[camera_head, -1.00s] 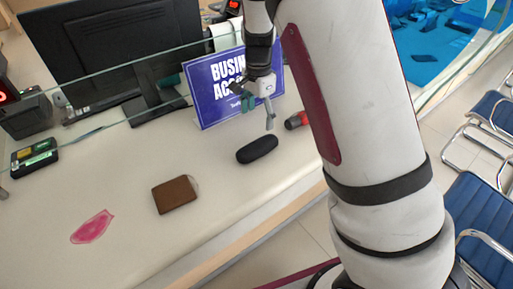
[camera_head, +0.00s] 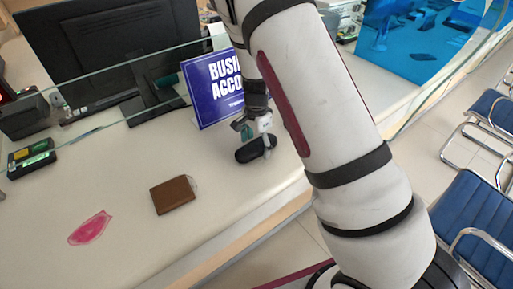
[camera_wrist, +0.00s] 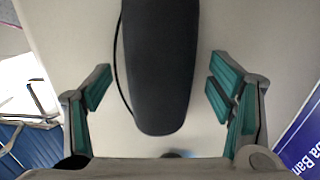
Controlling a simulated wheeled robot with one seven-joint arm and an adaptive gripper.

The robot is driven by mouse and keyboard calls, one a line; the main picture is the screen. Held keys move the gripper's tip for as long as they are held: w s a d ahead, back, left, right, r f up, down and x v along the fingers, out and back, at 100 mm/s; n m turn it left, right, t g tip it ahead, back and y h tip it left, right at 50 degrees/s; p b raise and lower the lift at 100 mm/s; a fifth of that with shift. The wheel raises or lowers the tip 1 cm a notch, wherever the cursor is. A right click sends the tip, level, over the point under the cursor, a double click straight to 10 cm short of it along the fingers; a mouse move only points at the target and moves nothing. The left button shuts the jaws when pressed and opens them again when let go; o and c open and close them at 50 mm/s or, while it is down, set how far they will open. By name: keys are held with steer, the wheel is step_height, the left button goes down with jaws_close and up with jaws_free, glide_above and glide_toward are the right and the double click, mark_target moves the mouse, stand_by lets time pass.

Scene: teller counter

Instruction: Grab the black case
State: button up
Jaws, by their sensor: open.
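The black case (camera_head: 252,152) is an elongated, rounded case lying on the counter, just below the blue sign in the head view. In the wrist view the case (camera_wrist: 160,65) fills the upper middle, with its rounded end between the level of my fingers. My gripper (camera_head: 256,136) is at the case, and its fingers partly hide it in the head view. In the wrist view my gripper (camera_wrist: 163,98) is open, with one teal-padded finger on each side of the case and a gap on both sides.
A blue "BUSINESS ACCOUNT" sign (camera_head: 212,88) stands close behind the case. A brown wallet (camera_head: 173,195) and a pink flat piece (camera_head: 90,228) lie to the left on the counter (camera_head: 130,170). A glass panel (camera_head: 90,90) and a monitor stand farther back.

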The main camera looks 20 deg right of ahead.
steer(key=c, duration=1.3)
steer(key=shift+r, duration=0.1)
